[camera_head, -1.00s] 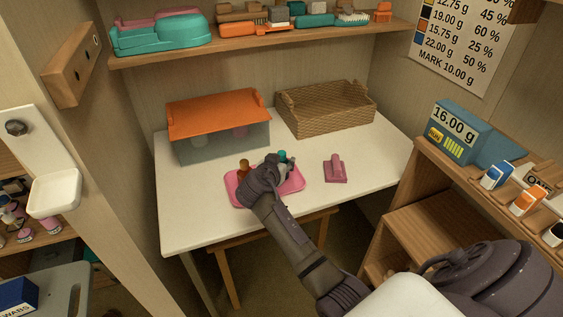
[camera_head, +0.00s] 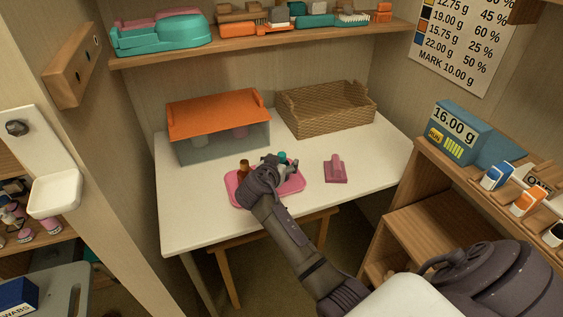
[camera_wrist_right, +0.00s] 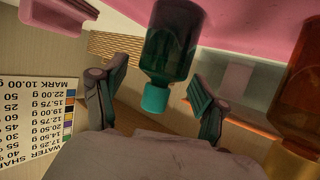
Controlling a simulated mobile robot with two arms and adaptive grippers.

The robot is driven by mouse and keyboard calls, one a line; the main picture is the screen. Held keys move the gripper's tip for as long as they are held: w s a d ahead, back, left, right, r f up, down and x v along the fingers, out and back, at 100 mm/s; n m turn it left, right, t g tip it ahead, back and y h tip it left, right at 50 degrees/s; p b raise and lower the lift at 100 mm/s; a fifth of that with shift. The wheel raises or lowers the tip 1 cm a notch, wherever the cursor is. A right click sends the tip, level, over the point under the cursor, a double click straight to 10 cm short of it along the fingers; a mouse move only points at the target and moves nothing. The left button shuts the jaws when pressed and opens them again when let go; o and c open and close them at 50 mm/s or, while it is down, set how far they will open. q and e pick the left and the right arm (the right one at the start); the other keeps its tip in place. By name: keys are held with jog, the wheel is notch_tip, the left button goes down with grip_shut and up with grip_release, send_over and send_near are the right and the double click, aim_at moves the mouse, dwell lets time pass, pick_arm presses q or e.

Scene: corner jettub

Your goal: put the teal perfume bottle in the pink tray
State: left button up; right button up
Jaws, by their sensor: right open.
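The pink tray (camera_head: 240,200) lies on the white table. The teal perfume bottle (camera_head: 282,156) shows only its cap in the head view, at the tray's back edge, behind my right gripper (camera_head: 284,168). In the right wrist view, which is upside down, the dark teal bottle (camera_wrist_right: 172,45) is between the spread fingers of my right gripper (camera_wrist_right: 158,95), with gaps on both sides. Its base lies against the pink tray (camera_wrist_right: 240,22) and is cut off by the picture's edge. My left gripper is not in view.
An amber bottle (camera_head: 243,168) stands on the tray's left part, close to my right gripper. A pink object (camera_head: 336,170) lies right of the tray. An orange-lidded box (camera_head: 217,115) and a wicker basket (camera_head: 325,108) stand behind.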

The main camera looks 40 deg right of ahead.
jog(key=v, duration=1.1)
jog(key=shift+s+a, duration=0.15)
jog(key=shift+a, duration=0.1)
jog(key=shift+r, duration=0.15)
jog(key=s+a+f+n+g+y, duration=0.2)
jog(key=s+f+n+y, duration=0.3)
jog(key=s+f, duration=0.55)
jog(key=s+a+f+n+g+y, duration=0.1)
jog(key=s+a+n+g+y, duration=0.2)
jog(key=s, duration=0.6)
jog(key=s+a+f+n+y, duration=0.25)
jog(key=s+a+n, duration=0.25)
jog(key=s, duration=0.4)
notch_tip(320, 180, down, 21)
jog(key=s+g+p, duration=0.1)
jog(key=p, duration=0.2)
jog(key=s+d+f+g+p, duration=0.1)
jog(key=s+d+f+p, duration=0.2)
jog(key=s+f, duration=1)
jog(key=s, duration=0.2)
jog(key=shift+s, duration=0.35)
